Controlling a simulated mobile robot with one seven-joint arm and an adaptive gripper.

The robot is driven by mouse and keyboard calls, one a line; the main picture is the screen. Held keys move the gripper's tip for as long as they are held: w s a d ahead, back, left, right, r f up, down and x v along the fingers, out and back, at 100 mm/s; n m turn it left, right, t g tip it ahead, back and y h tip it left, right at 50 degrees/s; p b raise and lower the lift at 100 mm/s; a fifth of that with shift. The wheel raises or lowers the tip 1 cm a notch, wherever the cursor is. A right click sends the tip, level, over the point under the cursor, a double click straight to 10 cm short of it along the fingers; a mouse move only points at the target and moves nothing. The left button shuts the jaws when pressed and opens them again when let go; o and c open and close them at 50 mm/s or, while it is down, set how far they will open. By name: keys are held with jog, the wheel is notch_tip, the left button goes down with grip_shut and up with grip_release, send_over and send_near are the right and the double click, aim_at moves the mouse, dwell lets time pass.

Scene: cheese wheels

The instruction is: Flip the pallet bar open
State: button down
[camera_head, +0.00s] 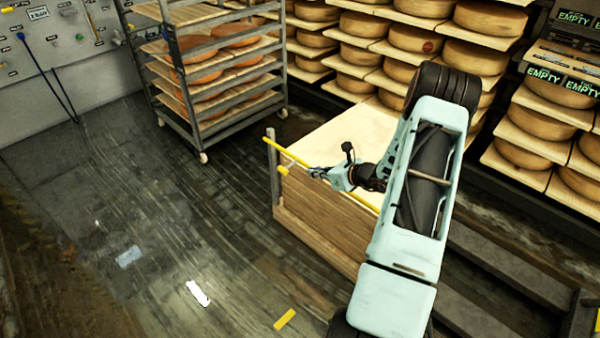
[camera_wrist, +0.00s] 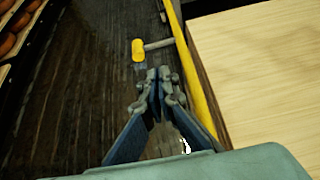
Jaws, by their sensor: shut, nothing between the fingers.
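The pallet bar (camera_head: 288,154) is a yellow bar running along the top edge of a stack of wooden boards. In the wrist view the yellow bar (camera_wrist: 199,88) runs just right of my gripper. A grey stub with a yellow knob (camera_wrist: 139,50) sticks out from the bar; the knob also shows in the head view (camera_head: 282,170). My gripper (camera_head: 312,171) is at the near side of the bar, beside the stub. In the wrist view my gripper (camera_wrist: 153,76) has its fingertips together, empty, just below the stub. I cannot tell whether it touches the bar.
The stack of wooden boards (camera_head: 315,214) stands beneath my arm. A wheeled rack (camera_head: 190,108) with orange cheese wheels stands at the back left. Shelves of cheese wheels (camera_head: 415,38) line the back and right.

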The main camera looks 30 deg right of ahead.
jog(key=b+x, duration=0.3)
jog(key=x, duration=0.7)
dwell(0.4)
